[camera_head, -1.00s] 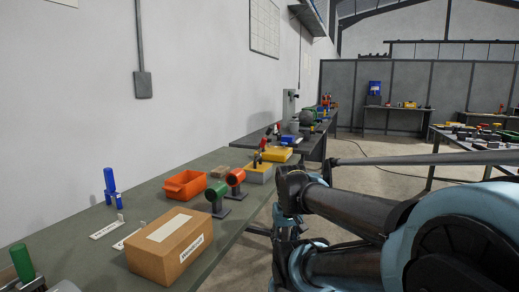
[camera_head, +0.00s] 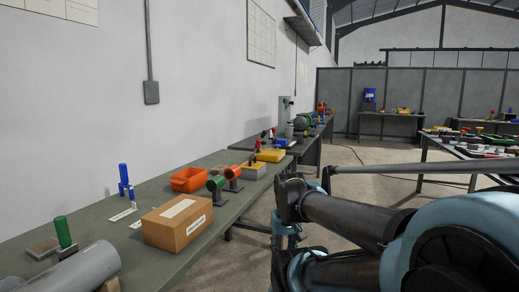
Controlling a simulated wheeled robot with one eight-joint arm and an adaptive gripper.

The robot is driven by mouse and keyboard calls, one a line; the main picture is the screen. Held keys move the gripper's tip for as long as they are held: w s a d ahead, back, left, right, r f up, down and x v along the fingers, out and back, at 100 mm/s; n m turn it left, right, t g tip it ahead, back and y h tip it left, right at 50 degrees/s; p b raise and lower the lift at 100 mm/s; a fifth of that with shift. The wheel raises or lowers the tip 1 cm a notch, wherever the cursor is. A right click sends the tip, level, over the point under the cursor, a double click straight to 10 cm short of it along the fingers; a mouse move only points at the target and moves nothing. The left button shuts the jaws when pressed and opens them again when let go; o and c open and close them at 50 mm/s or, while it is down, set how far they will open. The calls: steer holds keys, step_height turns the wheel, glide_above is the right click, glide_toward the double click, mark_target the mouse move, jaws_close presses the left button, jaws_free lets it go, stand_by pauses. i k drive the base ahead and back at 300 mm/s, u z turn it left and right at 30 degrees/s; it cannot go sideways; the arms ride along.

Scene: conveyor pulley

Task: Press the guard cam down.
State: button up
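I cannot tell for certain which part is the guard cam. At the near left of the bench, a green upright handle (camera_head: 63,232) stands beside a flat brown plate (camera_head: 42,248). In front of it lies a large grey cylinder (camera_head: 85,270), cut off by the lower picture edge. A blue upright piece (camera_head: 124,176) stands farther along, near the wall. My dark and pale-blue arm fills the lower right, clear of the bench parts. My gripper cannot be made out in this view.
A labelled cardboard box (camera_head: 178,226) sits near the bench's front edge. Behind it are an orange bin (camera_head: 188,180), a green round-headed part (camera_head: 216,184) and an orange one (camera_head: 233,173). Small pale labels (camera_head: 123,214) lie left of the box. Floor shows right of the bench.

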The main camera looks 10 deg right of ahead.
mark_target(258, 142)
steer(key=z, duration=0.5)
steer(key=i, duration=1.3)
steer(key=u, duration=0.15)
